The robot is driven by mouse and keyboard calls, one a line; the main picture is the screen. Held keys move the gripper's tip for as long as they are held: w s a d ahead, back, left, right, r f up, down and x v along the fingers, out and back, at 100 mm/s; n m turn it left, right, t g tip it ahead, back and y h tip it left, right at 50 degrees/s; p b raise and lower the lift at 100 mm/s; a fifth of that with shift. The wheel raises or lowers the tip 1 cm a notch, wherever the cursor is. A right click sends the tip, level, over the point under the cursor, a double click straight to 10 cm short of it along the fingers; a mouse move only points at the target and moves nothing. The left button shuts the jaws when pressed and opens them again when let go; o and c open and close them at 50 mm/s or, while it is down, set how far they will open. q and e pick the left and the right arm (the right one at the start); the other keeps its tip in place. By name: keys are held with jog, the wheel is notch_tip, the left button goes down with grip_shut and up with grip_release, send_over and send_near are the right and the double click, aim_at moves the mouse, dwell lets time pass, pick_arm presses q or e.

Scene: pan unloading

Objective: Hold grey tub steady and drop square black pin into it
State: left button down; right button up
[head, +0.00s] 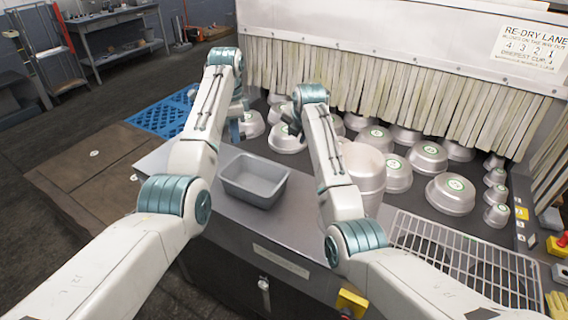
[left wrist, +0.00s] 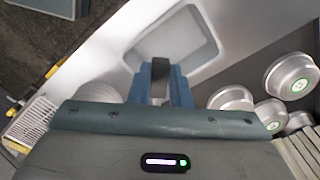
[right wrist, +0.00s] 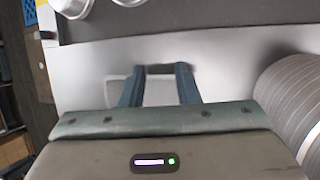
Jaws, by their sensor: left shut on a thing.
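The grey tub (head: 238,187) stands upright and empty on the counter between my arms in the head view. It also shows beyond my fingers in the left wrist view (left wrist: 178,38). My left gripper (head: 238,131) is behind the tub in the head view. In the left wrist view it is shut on the square black pin (left wrist: 160,72), which is held upright between the blue fingertips. The pin is hidden in the head view. My right gripper (right wrist: 163,70) has its fingers apart over the counter. A dark patch between its tips is unclear.
Several round metal pans (head: 450,193) with green labels fill the area before the strip curtain (head: 400,90). A wire rack (head: 460,258) lies at the right. A blue mat (head: 160,115) is at the left.

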aim_at(280, 196)
jog(key=s+a+f+g, duration=0.5)
jog(key=s+f, duration=0.1)
jog(key=f, duration=0.1)
jog(key=shift+n, duration=0.4)
jog(key=f, duration=1.1)
jog(key=shift+w+a+f, duration=0.2)
jog(key=shift+w+a, duration=0.1)
jog(key=shift+w, duration=0.1)
grip_shut()
